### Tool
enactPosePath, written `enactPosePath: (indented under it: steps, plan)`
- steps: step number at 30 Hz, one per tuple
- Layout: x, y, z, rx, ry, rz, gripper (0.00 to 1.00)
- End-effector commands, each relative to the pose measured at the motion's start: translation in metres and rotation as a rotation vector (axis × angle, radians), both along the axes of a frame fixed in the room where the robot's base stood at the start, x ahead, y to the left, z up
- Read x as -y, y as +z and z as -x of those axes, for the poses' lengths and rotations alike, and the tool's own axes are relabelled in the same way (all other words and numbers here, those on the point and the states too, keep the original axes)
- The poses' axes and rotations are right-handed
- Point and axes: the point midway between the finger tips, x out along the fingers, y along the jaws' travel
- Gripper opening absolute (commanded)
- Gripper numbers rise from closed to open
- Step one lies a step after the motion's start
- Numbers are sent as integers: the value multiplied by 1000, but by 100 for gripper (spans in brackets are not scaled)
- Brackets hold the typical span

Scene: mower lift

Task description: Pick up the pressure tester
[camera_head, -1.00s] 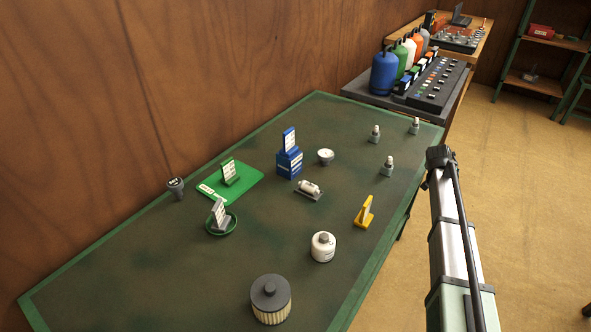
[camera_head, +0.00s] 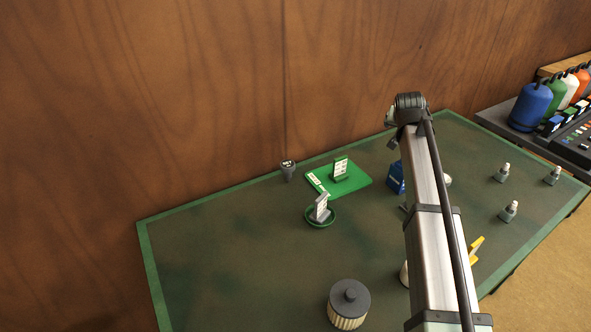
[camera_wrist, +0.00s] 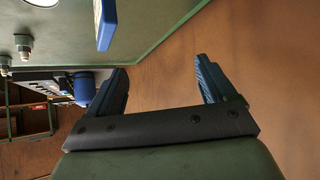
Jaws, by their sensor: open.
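A small dark grey tapered device with a black-and-white top (camera_head: 288,170) stands upright at the table's wall-side edge, left of a green mat. It may be the pressure tester; its label is too small to read. A round white-topped piece (camera_head: 448,180), partly behind my arm, is another gauge-like thing. My gripper (camera_wrist: 160,72) shows in the wrist view, with its two dark fingers spread and nothing between them. The wooden wall fills the view beyond them. In the head view my arm hides the gripper's place, and I see no contact with any object.
The green mat (camera_head: 317,185) and green dish (camera_head: 310,222) carry small signs. A ribbed filter (camera_head: 348,312) stands at the front. The table's left is clear.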

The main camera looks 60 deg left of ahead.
Motion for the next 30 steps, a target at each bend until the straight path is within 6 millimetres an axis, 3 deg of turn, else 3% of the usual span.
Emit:
enactPosePath:
  steps: [1, 6, 12, 15, 18, 21, 30]
  plan:
    - [-17, -4, 33, -14, 46, 14, 84]
    - [-59, -19, 132, -58, 198, 70, 84]
    - [-90, -37, 245, -104, 371, 143, 84]
    - [-97, -44, 287, -121, 438, 171, 84]
    - [-101, -49, 317, -132, 483, 193, 84]
    - [-103, -52, 333, -138, 511, 204, 84]
    - [-115, -70, 335, -142, 521, 211, 84]
